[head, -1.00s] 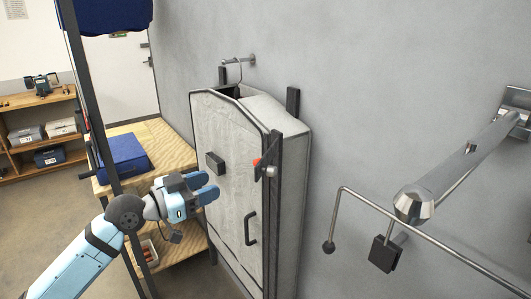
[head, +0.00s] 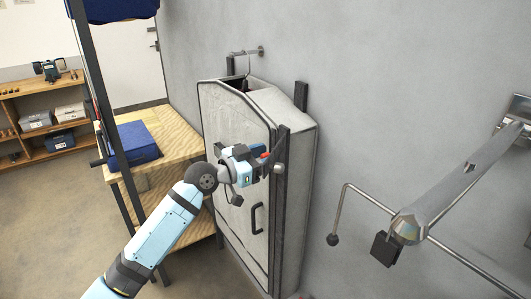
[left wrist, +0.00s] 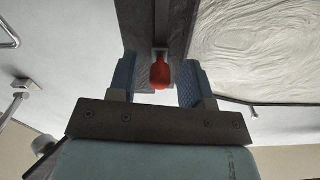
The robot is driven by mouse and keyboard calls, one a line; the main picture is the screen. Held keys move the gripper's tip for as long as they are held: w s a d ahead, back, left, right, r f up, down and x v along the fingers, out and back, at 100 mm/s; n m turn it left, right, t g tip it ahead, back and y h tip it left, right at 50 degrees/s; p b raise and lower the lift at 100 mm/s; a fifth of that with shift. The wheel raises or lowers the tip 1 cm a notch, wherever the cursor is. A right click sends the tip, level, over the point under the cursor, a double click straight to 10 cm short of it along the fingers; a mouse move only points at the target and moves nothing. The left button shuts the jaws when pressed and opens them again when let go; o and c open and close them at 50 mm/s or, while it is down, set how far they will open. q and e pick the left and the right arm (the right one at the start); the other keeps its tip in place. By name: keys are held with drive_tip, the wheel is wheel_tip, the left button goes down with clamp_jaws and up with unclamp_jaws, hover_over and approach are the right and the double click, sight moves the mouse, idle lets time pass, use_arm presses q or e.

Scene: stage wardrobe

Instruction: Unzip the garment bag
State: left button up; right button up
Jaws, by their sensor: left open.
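The pale grey garment bag (head: 230,112) hangs upright by the wall from a hook (head: 246,52). A dark vertical strip (head: 280,215) runs down its right front edge. A red-orange pull tab (left wrist: 160,74) sits on this strip; in the head view it is mostly hidden behind my gripper. My left gripper (left wrist: 160,82) is open, with one blue finger on each side of the tab and visible gaps between. In the head view the left gripper (head: 266,164) is at the strip. My right gripper is not in view.
A dark handle (head: 257,218) stands out from the bag's front below my gripper. A wooden table (head: 176,133) with a blue folded item (head: 135,142) is at left. A metal rail (head: 440,200) juts from the wall at right.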

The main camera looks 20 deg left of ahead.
use_arm(q)
drive_tip(key=shift+w+d, duration=0.15)
drive_tip(key=shift+w, duration=0.1)
clamp_jaws()
drive_tip(key=shift+f, duration=0.1)
